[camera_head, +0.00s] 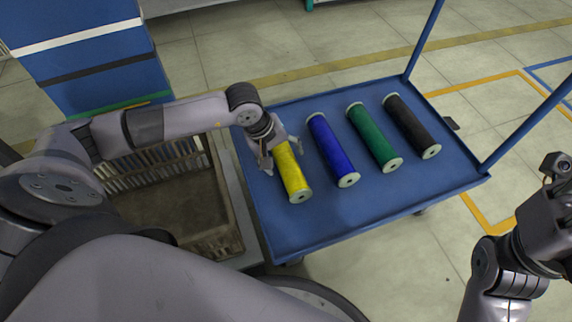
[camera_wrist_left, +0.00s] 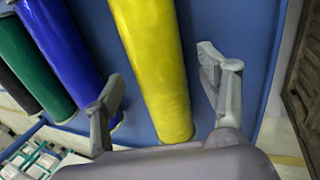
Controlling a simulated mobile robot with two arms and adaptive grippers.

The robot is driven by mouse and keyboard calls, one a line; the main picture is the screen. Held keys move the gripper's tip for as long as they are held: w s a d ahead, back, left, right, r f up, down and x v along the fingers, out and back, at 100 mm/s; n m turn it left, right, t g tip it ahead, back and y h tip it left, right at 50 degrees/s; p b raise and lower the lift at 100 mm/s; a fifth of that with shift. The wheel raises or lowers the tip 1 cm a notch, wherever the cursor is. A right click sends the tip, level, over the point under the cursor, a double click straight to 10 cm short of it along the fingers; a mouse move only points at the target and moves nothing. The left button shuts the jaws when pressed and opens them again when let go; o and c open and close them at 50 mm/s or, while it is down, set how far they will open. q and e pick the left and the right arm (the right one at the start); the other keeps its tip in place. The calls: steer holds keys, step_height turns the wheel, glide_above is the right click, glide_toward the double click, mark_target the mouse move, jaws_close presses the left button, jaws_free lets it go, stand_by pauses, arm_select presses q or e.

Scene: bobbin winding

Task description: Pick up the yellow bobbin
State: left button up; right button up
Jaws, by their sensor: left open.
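The yellow bobbin (camera_head: 292,176) lies at the left end of a blue cart top, its long axis running from far to near. My left gripper (camera_head: 281,159) is over its far part. In the left wrist view the yellow bobbin (camera_wrist_left: 155,65) runs between the two spread fingers of the left gripper (camera_wrist_left: 165,100), with a gap on each side. The left gripper is open and holds nothing.
A blue bobbin (camera_head: 332,152), a green bobbin (camera_head: 375,138) and a black bobbin (camera_head: 412,127) lie to the right on the blue cart (camera_head: 345,222). Blue posts rise at the cart's right side. A grey machine or bin (camera_head: 234,205) stands just left of the cart. The cart's near part is clear.

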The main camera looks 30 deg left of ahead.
arm_select(q)
steer(key=shift+w+d+f, duration=0.15)
steer(key=shift+f, duration=0.4)
steer(key=shift+c, duration=0.4)
steer(key=c, duration=1.4)
